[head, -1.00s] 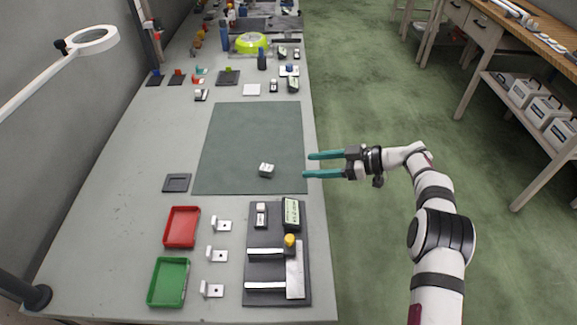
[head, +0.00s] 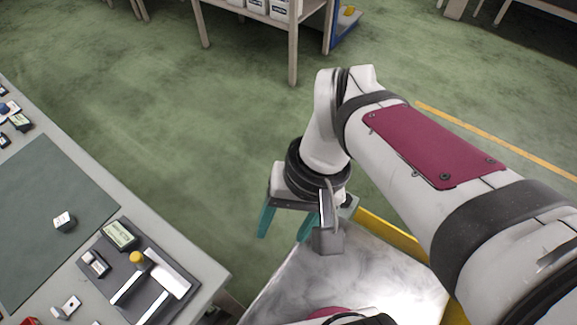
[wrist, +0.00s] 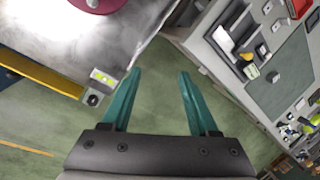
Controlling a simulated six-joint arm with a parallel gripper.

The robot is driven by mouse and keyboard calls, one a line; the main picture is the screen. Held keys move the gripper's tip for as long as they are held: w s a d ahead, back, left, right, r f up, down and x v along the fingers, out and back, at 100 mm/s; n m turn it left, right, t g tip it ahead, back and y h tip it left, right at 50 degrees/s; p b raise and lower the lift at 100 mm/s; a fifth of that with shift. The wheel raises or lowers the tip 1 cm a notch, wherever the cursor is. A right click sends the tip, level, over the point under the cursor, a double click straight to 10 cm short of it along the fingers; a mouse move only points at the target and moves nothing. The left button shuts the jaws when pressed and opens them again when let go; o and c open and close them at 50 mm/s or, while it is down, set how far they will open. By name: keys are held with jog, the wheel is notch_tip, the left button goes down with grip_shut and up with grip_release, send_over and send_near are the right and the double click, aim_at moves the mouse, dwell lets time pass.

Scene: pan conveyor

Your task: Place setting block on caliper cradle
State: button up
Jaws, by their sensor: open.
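A small pale block (head: 64,221), which looks like the setting block, sits on the dark green mat (head: 50,180) at the left of the head view. Beside it, nearer the bench's edge, lies a dark fixture board (head: 120,275) with pale metal bars, a yellow knob (head: 136,258) and a labelled box (head: 119,235). I cannot tell for certain which part is the caliper cradle. My gripper (head: 286,225) is open and empty, off the bench to the right of the board, with its teal fingers pointing down. The wrist view also shows its fingers (wrist: 158,75) apart with nothing between them.
The grey bench (head: 185,245) ends between the board and my gripper. Open green floor (head: 190,110) lies beyond. A white bracket (head: 66,306) stands left of the board. Another table (head: 292,50) with boxes on its shelf stands at the back.

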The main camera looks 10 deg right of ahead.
jog(key=shift+o, duration=1.3)
jog(key=s+d+f+m+h, duration=0.1)
jog(key=s+d+f+m, duration=0.1)
jog(key=s, duration=0.3)
jog(key=shift+d+f+m+t, duration=0.3)
jog(key=shift+d+m, duration=0.35)
jog(key=shift+m, duration=0.05)
jog(key=w+a+r+n+h, duration=0.1)
jog(key=w+a+r+n, duration=0.3)
jog(key=w, duration=0.6)
jog(key=n+t, duration=0.4)
jog(key=n, duration=0.3)
send_over(62, 222)
jog(key=s+d, duration=0.3)
jog(key=s, duration=0.2)
notch_tip(62, 222, down, 2)
jog(key=shift+s+a+y, duration=0.1)
jog(key=shift+a+y, duration=0.05)
jog(key=shift+y, duration=0.25)
jog(key=x, duration=1.5)
jog(key=shift+f, duration=0.2)
